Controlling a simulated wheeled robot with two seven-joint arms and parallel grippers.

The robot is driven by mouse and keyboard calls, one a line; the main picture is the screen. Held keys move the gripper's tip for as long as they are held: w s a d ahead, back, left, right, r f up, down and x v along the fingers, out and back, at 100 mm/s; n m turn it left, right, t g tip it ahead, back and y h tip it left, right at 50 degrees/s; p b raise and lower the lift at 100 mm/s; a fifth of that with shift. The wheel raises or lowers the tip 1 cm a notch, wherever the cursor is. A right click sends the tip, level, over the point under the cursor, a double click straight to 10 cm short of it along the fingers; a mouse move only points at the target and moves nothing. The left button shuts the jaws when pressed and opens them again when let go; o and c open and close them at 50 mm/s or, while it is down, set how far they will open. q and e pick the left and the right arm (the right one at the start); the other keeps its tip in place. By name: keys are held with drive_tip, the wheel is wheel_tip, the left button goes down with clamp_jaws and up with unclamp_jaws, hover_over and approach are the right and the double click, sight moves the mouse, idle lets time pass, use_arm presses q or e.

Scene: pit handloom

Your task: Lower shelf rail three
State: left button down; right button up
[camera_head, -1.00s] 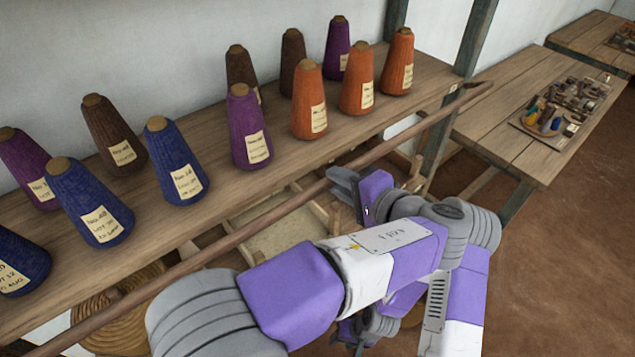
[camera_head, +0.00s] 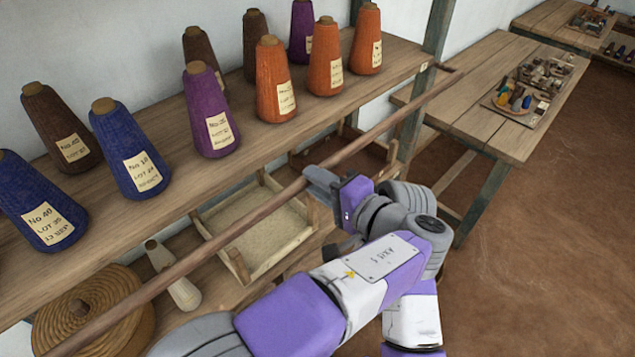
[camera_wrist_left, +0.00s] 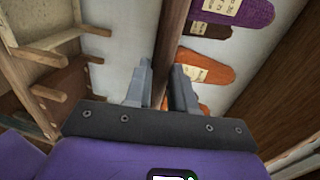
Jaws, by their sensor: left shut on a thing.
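The rail (camera_head: 240,222) is a long thin brown rod. It runs slantwise in front of the loaded shelf, with a visible gap between it and the shelf's front edge. Its far end (camera_head: 455,75) shows by the post. My left gripper (camera_head: 318,184) is shut on the rail, right of its middle in the head view. In the left wrist view the rail (camera_wrist_left: 173,40) passes between the two grey fingers (camera_wrist_left: 160,88). My right gripper does not show.
The shelf (camera_head: 280,142) carries several labelled yarn cones (camera_head: 211,110). Below are an open wooden tray (camera_head: 265,240), a pale cone (camera_head: 173,277) and a coiled basket (camera_head: 95,315). A worktable (camera_head: 470,100) stands right, holding a tray of small items. Open floor lies at right.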

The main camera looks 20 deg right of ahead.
use_arm(q)
drive_tip(key=shift+s+f, duration=0.1)
drive_tip(key=shift+f, duration=0.65)
drive_tip(key=c, duration=1)
unclamp_jaws()
drive_tip(key=shift+o, duration=0.2)
drive_tip(key=shift+r, duration=0.1)
drive_tip(key=shift+r, duration=0.2)
wheel_tip(320, 180, up, 10)
drive_tip(key=p, duration=0.2)
drive_tip(key=shift+f, duration=0.1)
